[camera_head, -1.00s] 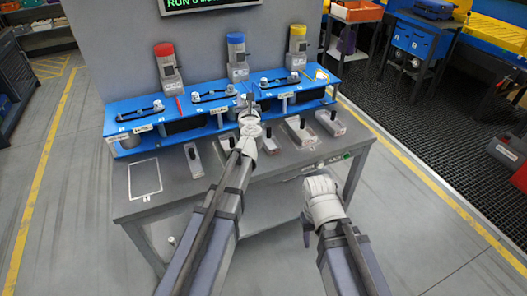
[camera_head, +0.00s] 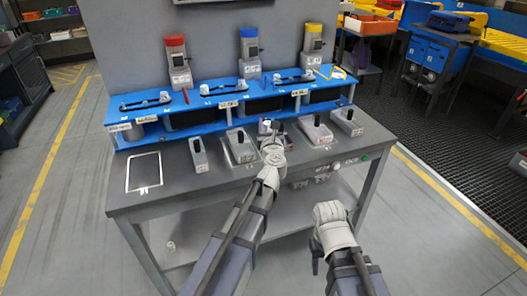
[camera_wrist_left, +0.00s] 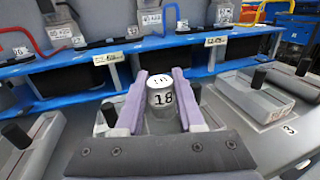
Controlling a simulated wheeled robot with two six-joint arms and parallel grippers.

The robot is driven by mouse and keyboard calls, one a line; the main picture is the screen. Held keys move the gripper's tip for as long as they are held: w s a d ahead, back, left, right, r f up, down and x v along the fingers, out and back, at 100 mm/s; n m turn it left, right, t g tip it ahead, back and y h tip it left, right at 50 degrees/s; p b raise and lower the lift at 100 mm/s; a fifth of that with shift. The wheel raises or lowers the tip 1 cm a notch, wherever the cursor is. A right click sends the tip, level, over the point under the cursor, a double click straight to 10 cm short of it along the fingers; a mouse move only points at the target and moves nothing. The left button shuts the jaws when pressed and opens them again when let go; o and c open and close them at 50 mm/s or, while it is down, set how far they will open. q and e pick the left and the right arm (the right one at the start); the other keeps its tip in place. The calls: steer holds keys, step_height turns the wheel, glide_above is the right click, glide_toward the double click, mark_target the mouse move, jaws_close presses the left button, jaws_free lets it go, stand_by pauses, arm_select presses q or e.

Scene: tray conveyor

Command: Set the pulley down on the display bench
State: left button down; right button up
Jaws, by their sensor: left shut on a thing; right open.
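My left gripper (camera_head: 272,132) is shut on a small pale cylinder, which I take to be the pulley (camera_wrist_left: 162,101). In the left wrist view its top is white and its side label reads 18; it stands between the two purple-grey fingers (camera_wrist_left: 162,85). In the head view the pulley (camera_head: 265,126) is small and partly hidden by the gripper. It is in front of the blue shelf, over the grey bench (camera_head: 170,185); whether it touches the bench I cannot tell. My right gripper (camera_head: 317,262) is empty and open, low in front of the bench.
Several grey blocks with black handles, such as one (camera_head: 199,157) at left, flank my left gripper. A white outlined rectangle (camera_head: 129,176) marks a clear area at the bench's left end.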

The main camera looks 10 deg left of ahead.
arm_select(q)
step_height(320, 180, down, 6)
steer(key=b, duration=0.5)
steer(key=shift+f+b, duration=0.1)
steer(key=shift+b, duration=0.25)
step_height(320, 180, down, 4)
steer(key=b, duration=0.3)
steer(key=shift+b, duration=0.35)
steer(key=shift+r, duration=0.25)
steer(key=shift+f, duration=0.2)
steer(key=shift+s+f+b, duration=0.1)
steer(key=shift+s+b, duration=0.05)
steer(key=shift+b, duration=0.2)
